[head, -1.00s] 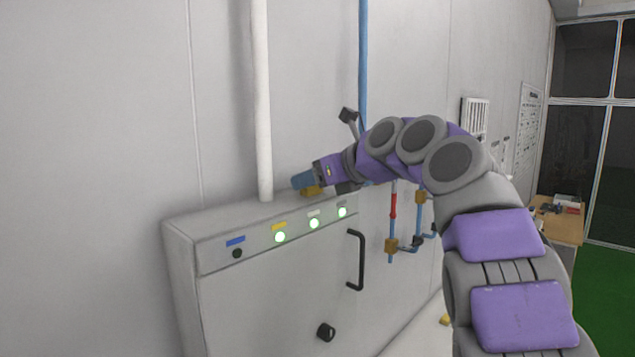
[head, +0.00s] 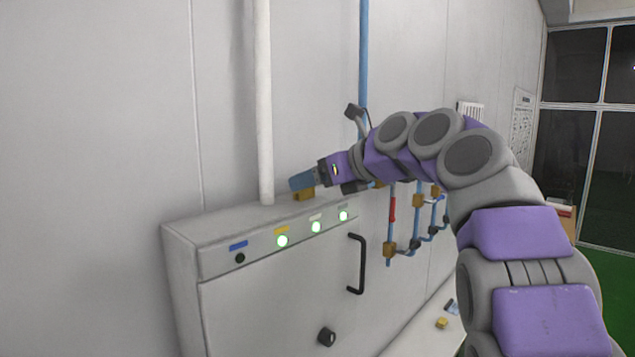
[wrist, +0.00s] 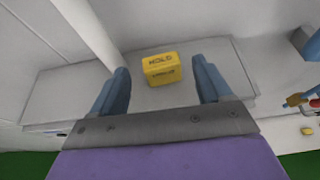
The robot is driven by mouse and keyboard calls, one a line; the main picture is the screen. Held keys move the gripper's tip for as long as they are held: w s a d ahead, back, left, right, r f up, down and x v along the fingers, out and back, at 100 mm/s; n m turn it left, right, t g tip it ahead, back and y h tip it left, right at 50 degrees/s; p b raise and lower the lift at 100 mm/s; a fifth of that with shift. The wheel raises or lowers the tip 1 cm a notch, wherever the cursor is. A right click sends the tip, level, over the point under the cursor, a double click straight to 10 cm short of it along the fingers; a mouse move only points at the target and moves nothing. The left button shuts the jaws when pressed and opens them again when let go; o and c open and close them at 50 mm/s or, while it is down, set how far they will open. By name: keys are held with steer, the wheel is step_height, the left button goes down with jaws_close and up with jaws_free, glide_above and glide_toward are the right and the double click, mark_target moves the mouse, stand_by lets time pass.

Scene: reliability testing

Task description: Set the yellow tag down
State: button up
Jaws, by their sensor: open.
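The yellow tag (wrist: 160,70) is a small block with dark lettering, the upper line reading "HOLD". In the wrist view it stands on the pale top of the cabinet, between and just beyond my two blue fingers. My gripper (wrist: 161,84) is open, with a gap between each finger and the tag. In the head view the tag (head: 304,194) shows just below my gripper (head: 302,181), partly hidden by the blue fingers, on top of the grey cabinet (head: 268,310).
A white vertical pipe (head: 264,110) meets the cabinet top left of my gripper. A blue pipe (head: 363,50) runs behind my arm. The cabinet front has lit green buttons (head: 316,227) and a black handle (head: 360,264). Another yellow piece (head: 441,322) lies on a pale surface lower right.

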steer(key=w+d+f+v, duration=0.1)
steer(key=v, duration=1)
steer(key=s+a+f+n+h, duration=0.1)
steer(key=a+f+n, duration=0.1)
steer(key=a+f, duration=0.2)
steer(key=s+d+f+n+g+h, duration=0.25)
steer(key=s+f+n, duration=0.35)
steer(key=f, duration=0.5)
steer(key=s+d+f+n+g+h, duration=0.2)
steer(key=s+d+f+n, duration=0.2)
steer(key=s+f, duration=0.5)
steer(key=s+d+f+n+g+h, duration=0.35)
steer(key=s+f+n, duration=0.35)
steer(key=s+f, duration=0.4)
steer(key=s+d+f+n+g+h, duration=0.2)
steer(key=s+d+f+n, duration=0.45)
steer(key=s, duration=0.75)
step_height(320, 180, down, 24)
steer(key=a+b, duration=0.3)
steer(key=b, duration=1.8)
steer(key=shift+w, duration=0.35)
